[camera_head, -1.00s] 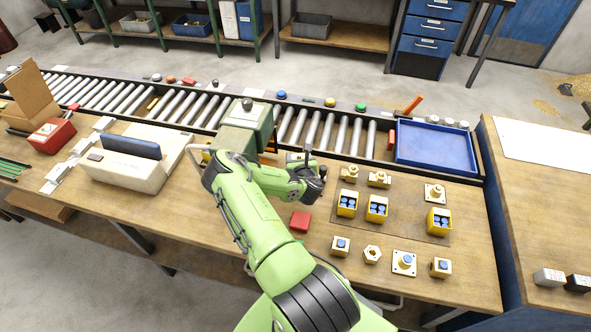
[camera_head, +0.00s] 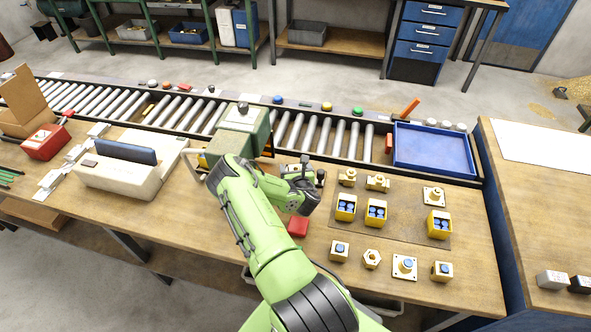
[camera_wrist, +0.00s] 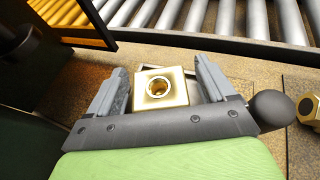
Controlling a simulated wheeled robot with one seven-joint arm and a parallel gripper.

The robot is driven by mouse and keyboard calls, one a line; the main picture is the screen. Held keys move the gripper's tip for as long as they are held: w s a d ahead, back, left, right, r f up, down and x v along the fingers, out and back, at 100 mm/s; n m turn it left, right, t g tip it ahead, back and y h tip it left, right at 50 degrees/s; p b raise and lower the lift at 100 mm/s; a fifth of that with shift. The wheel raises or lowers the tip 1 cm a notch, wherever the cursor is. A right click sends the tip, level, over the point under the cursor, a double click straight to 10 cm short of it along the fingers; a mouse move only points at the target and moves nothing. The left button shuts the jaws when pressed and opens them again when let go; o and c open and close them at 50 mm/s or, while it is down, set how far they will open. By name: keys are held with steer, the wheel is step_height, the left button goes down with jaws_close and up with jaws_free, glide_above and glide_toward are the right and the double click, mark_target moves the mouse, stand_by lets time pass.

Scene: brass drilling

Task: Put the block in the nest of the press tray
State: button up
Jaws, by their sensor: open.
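A square brass block (camera_wrist: 160,87) with a round hole in its top sits between the two fingers of my gripper (camera_wrist: 155,88) in the wrist view. The fingers are spread, with a visible gap on each side of the block. A thin grey frame (camera_wrist: 205,90), perhaps the tray's nest, shows behind and to the right of the block. I cannot tell whether the block is fully seated in it.
Several yellow boxes (camera_head: 376,212) and brass parts stand on a mat to the right. The roller conveyor (camera_head: 320,135) and blue tray (camera_head: 435,148) are behind. A dark ball knob (camera_wrist: 272,108) is close to the right finger.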

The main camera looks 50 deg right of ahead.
steer(key=shift+r, duration=0.35)
steer(key=f+b+v, duration=0.1)
steer(key=b+v, duration=0.3)
steer(key=v, duration=0.7)
steer(key=w+a+r+m+g, duration=0.2)
steer(key=w+a+r+m, duration=0.25)
steer(key=r+m, duration=0.7)
steer(key=w+a+r+m+y, duration=0.2)
steer(key=a+r+m+y, duration=0.3)
steer(key=a+m, duration=0.5)
steer(key=s+a+r+m+y, duration=0.2)
steer(key=s+a+r, duration=0.1)
steer(key=a+r, duration=0.3)
steer(key=s+a+r+m+y, duration=0.1)
steer(key=s+a+r, duration=0.25)
steer(key=a, duration=0.45)
steer(key=s+a+r+m+g, duration=0.1)
steer(key=s+a, duration=0.1)
steer(key=s, duration=0.3)
steer(key=s+a+r+m+g+y, duration=0.1)
steer(key=s+a, duration=0.2)
steer(key=s, duration=0.2)
steer(key=shift+s+a+m+p, duration=0.3)
steer(key=shift+s+m, duration=0.05)
